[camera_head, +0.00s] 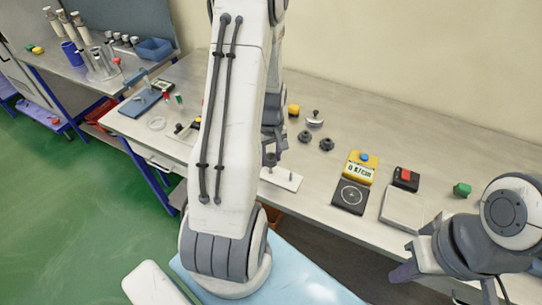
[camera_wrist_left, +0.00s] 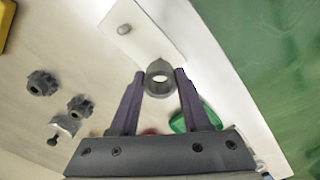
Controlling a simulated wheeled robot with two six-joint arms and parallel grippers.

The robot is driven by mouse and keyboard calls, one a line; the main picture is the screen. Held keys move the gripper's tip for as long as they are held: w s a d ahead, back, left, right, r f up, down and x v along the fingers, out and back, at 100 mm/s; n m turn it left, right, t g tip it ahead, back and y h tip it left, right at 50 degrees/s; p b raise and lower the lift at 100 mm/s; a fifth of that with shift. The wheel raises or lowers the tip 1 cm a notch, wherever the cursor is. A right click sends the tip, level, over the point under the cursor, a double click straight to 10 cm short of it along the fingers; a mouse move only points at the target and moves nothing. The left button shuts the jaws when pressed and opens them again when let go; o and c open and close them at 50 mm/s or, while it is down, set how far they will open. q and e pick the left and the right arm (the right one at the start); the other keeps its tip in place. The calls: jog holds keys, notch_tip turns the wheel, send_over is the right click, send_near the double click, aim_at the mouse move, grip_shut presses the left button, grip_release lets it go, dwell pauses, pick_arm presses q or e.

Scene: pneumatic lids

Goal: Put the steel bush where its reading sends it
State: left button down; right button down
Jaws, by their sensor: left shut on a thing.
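My left gripper (camera_wrist_left: 160,85) is shut on the steel bush (camera_wrist_left: 159,90), a short grey ring held between the two fingertips in the left wrist view. In the head view, my left gripper (camera_head: 271,157) is over the left part of a white plate (camera_head: 282,182) with upright pegs. One peg (camera_wrist_left: 124,29) stands free of the bush. I cannot tell whether the bush is around the other peg or above it. A yellow meter (camera_head: 360,168) reads "0 K/cm", behind a black pad (camera_head: 350,196) with a ring mark. My right gripper (camera_head: 403,272) hangs at the table's front edge, its jaws unclear.
Two dark knobs (camera_head: 326,144) (camera_head: 305,136), a metal knobbed piece (camera_head: 315,118) and a yellow block (camera_head: 293,111) lie behind the plate. A pale tray (camera_head: 402,208), a black box with a red top (camera_head: 405,178) and a green piece (camera_head: 462,189) are at right.

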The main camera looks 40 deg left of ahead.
pick_arm(q)
jog(key=shift+f+b, duration=1.75)
jog(key=shift+f, duration=0.6)
dwell(1.0)
jog(key=shift+c, duration=1.4)
grip_release()
jog(key=shift+o, duration=1.4)
jog(key=shift+r, duration=0.1)
jog(key=shift+r+p, duration=3.1)
jog(key=shift+r, duration=0.4)
